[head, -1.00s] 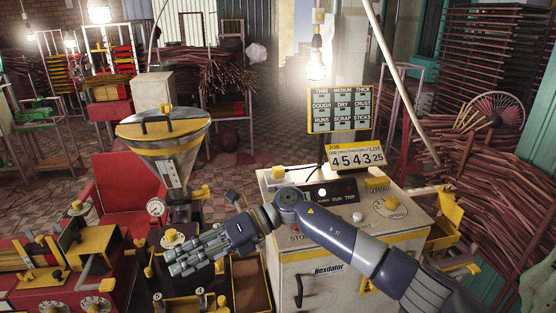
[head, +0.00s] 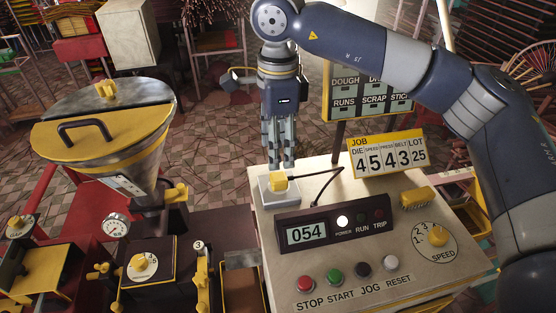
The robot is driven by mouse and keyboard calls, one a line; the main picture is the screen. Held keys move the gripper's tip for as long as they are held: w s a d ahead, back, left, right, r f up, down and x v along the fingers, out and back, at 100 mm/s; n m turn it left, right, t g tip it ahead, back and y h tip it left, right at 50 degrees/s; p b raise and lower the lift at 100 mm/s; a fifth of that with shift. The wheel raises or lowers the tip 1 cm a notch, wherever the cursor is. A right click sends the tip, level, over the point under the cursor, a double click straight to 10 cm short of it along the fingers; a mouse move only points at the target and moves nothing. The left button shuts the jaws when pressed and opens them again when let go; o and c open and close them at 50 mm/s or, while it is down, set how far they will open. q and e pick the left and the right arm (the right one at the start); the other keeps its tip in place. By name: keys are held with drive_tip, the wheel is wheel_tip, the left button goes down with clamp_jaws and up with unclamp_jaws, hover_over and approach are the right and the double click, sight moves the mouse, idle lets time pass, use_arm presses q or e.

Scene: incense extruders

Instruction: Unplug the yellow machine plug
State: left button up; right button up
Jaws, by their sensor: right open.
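The yellow plug (head: 279,181) sits in a pale socket block (head: 273,196) at the back left corner of the cream control cabinet (head: 350,258). A black cord (head: 322,184) runs from the plug to the right along the cabinet top. My right gripper (head: 280,164) points straight down just above and behind the plug, with its fingertips very close to it. It is open and holds nothing. I cannot tell whether a fingertip touches the plug. My left gripper is not in view.
On the cabinet stand a display reading 054 (head: 306,233), a job sign (head: 388,155), several coloured buttons (head: 335,276), a speed dial (head: 436,238) and a yellow brush-like block (head: 417,198). A hopper with a yellow lid (head: 102,130) stands to the left.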

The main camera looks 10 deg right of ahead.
sight(279, 176)
drive_tip(key=shift+w+d+r, duration=0.1)
drive_tip(key=shift+w+d, duration=0.1)
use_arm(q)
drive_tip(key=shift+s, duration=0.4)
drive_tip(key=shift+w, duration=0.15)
use_arm(e)
drive_tip(key=shift+s+r, duration=0.1)
drive_tip(key=shift+s, duration=0.1)
drive_tip(key=shift+w+f+b, duration=0.1)
drive_tip(key=shift+f+b, duration=0.3)
drive_tip(key=shift+f, duration=0.25)
wheel_tip(279, 176, down, 7)
drive_tip(key=b, duration=0.4)
drive_tip(key=shift+r+b, duration=0.1)
drive_tip(key=shift+b, duration=0.2)
drive_tip(key=shift+f+b, duration=0.45)
drive_tip(key=shift+f, duration=0.1)
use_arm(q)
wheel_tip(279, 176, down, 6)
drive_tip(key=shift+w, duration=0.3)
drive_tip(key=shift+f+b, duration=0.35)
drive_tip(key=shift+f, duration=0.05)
